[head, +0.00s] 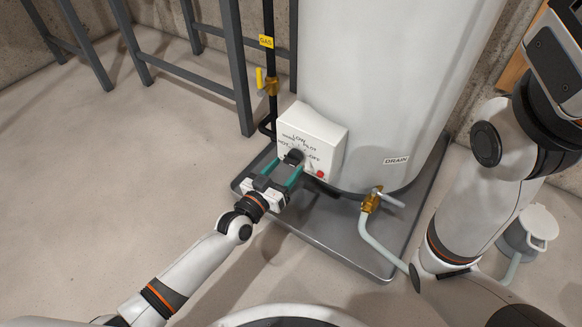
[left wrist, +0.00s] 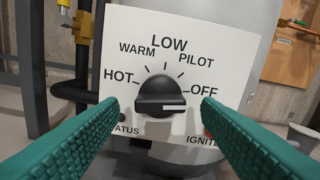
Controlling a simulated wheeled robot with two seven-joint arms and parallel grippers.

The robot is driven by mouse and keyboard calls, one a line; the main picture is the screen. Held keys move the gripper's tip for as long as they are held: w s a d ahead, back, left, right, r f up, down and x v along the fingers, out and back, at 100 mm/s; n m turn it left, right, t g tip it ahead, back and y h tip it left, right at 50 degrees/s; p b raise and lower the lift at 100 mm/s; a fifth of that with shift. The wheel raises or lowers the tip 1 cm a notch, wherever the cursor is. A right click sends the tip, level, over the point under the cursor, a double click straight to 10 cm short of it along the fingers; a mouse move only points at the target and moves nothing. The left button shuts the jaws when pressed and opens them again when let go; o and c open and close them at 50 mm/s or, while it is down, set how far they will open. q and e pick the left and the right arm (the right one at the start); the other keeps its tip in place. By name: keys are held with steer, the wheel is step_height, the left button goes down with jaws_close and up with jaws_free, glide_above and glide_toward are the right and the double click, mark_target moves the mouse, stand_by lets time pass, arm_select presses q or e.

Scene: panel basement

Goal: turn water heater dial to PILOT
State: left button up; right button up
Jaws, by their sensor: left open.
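The water heater's white control box (head: 322,133) sits low on the front of the tank. Its black dial (left wrist: 160,94) has a white mark on the right half of its grip bar, pointing right, toward the OFF side. HOT, WARM, LOW, PILOT and OFF are printed around it; PILOT (left wrist: 196,58) is at upper right. The dial also shows small in the head view (head: 293,157). My left gripper (head: 287,166) is open, its green fingers either side of the dial, with gaps between fingers and dial in the wrist view. My right arm shows at right; its fingers are not visible.
The white tank (head: 385,80) stands in a grey drain pan (head: 335,228). A brass drain valve (head: 371,200) with a hose is right of the box. A gas pipe with a yellow-handled valve (head: 271,85) and a grey metal frame (head: 238,75) stand behind left. Floor at left is clear.

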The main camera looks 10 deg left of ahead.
mark_target(291, 161)
arm_select(q)
steer(key=shift+b+x, duration=0.5)
steer(key=shift+x, duration=1.2)
steer(key=c, duration=1)
steer(key=shift+o, duration=0.2)
steer(key=shift+n, duration=0.3)
steer(key=n, duration=0.2)
steer(key=shift+n+p, duration=0.3)
steer(key=shift+p, duration=0.05)
steer(key=shift+n, duration=2.3)
